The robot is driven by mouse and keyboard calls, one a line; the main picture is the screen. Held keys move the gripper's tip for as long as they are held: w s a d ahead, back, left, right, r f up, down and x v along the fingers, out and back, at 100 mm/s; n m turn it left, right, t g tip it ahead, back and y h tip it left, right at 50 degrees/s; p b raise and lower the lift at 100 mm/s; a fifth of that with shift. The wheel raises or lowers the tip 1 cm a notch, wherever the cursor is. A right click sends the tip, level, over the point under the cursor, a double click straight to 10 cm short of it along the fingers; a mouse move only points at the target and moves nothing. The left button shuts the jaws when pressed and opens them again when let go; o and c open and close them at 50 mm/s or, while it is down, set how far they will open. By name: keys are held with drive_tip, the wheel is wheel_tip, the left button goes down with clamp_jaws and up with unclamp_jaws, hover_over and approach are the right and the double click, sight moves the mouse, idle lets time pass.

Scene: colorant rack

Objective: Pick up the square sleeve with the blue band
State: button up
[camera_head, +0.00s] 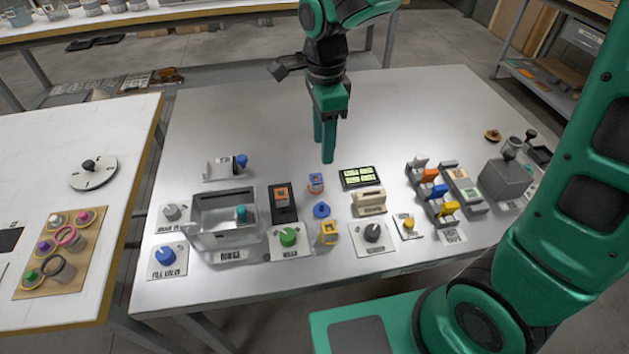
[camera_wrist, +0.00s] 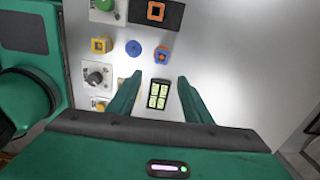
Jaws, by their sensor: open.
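The square sleeve with the blue band (camera_head: 316,182) stands on the metal table, just right of the black block. It also shows in the wrist view (camera_wrist: 162,54), where its open top has an orange rim. My gripper (camera_head: 325,150) points down above the table, behind the sleeve as seen from the head camera. In the wrist view my gripper (camera_wrist: 161,79) is open and empty, its two fingers apart, with the sleeve beyond the fingertips. Similar sleeves are a yellow one (camera_head: 328,234) nearer the front and an orange one (camera_head: 282,196) on the black block (camera_head: 284,215).
A blue round knob (camera_head: 321,210) sits just in front of the sleeve. A display with lit green panels (camera_head: 361,177) lies to its right, a beige device (camera_head: 370,203) near it. The table's back is clear.

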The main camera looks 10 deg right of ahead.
sight(316, 179)
drive_tip(key=shift+m, duration=0.3)
drive_tip(key=f, duration=0.3)
drive_tip(key=a+f, duration=0.1)
drive_tip(key=f, duration=0.7)
drive_tip(key=shift+w+a, duration=0.1)
drive_tip(key=shift+a, duration=0.15)
drive_tip(key=c, duration=1.1)
